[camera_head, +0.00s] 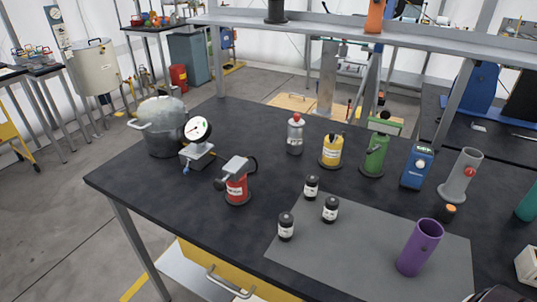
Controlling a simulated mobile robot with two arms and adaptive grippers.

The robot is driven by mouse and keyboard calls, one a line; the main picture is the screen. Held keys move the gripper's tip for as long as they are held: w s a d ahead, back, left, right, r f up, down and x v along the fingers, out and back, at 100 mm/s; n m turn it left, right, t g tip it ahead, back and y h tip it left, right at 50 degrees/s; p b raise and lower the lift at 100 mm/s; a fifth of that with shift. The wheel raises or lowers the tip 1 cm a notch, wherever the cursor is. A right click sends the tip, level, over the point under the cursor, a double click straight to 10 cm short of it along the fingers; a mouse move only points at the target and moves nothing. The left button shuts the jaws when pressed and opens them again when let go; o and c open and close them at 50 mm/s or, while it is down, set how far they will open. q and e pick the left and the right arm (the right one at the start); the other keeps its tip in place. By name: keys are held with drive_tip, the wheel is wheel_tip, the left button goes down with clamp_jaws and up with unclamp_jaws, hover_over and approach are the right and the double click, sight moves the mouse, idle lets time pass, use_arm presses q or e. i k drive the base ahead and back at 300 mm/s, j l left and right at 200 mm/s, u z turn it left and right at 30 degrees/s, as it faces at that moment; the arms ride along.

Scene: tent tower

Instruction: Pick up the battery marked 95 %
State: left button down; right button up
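Three small dark cylinders with white labels, which look like batteries, stand upright on and by the grey mat (375,270). One battery (286,228) is at the front left, one (330,210) is to its right and farther back, and one (311,188) is the farthest back. Their label print is too small to read, so I cannot tell which is marked 95 %. Neither of my grippers can be made out in the head view.
A purple cylinder (419,250) stands on the mat's right part. Behind are a red device (237,188), yellow canister (332,151), green canister (375,154), blue meter (418,167) and grey cylinder (461,176). A pot (163,140) and gauge (199,131) stand left. The table's front left is clear.

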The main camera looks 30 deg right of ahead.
sight(311, 180)
drive_tip(key=j+z, duration=0.15)
drive_tip(key=j, duration=0.25)
drive_tip(key=k+j+z, duration=0.2)
drive_tip(key=j, duration=0.2)
drive_tip(key=j+z, duration=0.15)
drive_tip(key=j, duration=0.25)
drive_tip(key=k+j+z, duration=0.2)
drive_tip(key=j, duration=0.15)
drive_tip(key=k+j+z, duration=0.15)
drive_tip(key=j, duration=0.2)
